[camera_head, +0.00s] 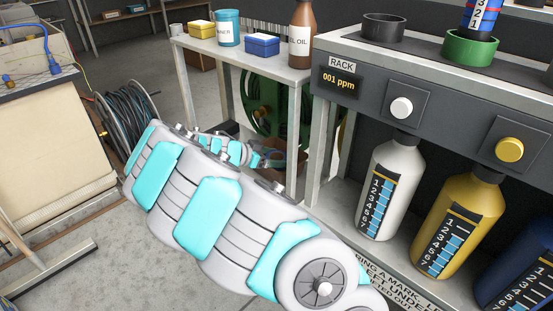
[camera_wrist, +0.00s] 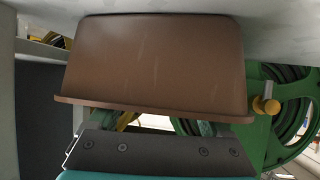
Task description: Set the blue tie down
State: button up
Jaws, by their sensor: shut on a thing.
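My gripper shows only in part in the wrist view (camera_wrist: 160,130), as a dark screwed plate with fingers behind it. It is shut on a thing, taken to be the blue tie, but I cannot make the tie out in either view. A brown bin (camera_wrist: 155,60) fills the middle of the wrist view, just beyond the gripper. In the head view, my white and teal arm reaches under the small table and hides most of the gripper's end, beside a brown bin (camera_head: 293,160).
A green reel (camera_wrist: 290,120) with a yellow knob (camera_wrist: 265,104) is behind the bin. The small table (camera_head: 245,48) carries tins, boxes and a brown oil bottle (camera_head: 302,35). The rack (camera_head: 385,85) with several bottles stands right. A hose reel (camera_head: 130,118) is left.

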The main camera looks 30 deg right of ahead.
jog(key=shift+f, duration=0.2)
jog(key=o, duration=1.2)
jog(key=shift+c, duration=0.2)
jog(key=r+p, duration=0.1)
jog(key=p, duration=0.2)
jog(key=shift+r, duration=0.4)
jog(key=b+v, duration=0.2)
jog(key=v, duration=0.9)
jog(key=shift+a, duration=0.45)
